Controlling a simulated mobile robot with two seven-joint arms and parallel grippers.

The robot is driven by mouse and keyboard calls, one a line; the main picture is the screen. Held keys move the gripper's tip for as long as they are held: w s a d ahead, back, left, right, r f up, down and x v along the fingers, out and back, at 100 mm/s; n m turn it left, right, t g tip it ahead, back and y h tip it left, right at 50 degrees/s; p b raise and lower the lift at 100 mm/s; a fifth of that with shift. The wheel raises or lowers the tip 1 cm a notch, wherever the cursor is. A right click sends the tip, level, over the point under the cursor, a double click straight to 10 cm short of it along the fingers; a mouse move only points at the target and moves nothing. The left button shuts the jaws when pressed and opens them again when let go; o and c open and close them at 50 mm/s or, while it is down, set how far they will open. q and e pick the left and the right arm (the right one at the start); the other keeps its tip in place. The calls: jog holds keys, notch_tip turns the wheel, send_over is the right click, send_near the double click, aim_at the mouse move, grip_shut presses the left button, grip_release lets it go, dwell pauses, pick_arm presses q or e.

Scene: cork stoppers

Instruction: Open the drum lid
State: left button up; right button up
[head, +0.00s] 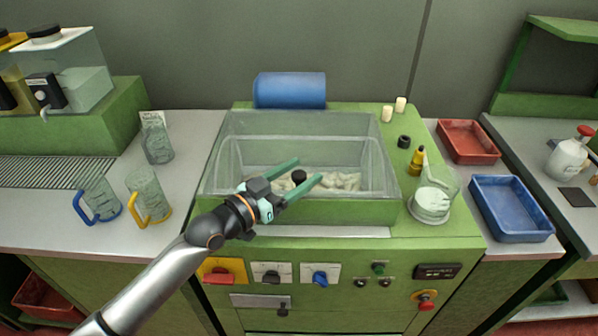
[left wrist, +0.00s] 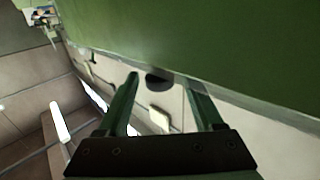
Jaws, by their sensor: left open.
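The drum is a clear-walled tub (head: 235,165) set in the green machine, with pale pieces (head: 343,181) visible inside. A clear lid seems to cover it; its edges are hard to make out, and I cannot tell whether it is fully down. A black knob (head: 299,176) shows at the front of the tub. My left gripper (head: 308,170) is open, with its two green fingers reaching over the tub on either side of the knob. In the left wrist view, the black knob (left wrist: 159,80) appears between the fingertips (left wrist: 162,83), with no clear contact visible. My right gripper is not in view.
Jugs with a blue handle (head: 98,200) and yellow handle (head: 148,198) stand left. Knobs and switches line the machine's front.

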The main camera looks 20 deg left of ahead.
pick_arm(q)
grip_shut()
dwell(0.6)
dwell(0.9)
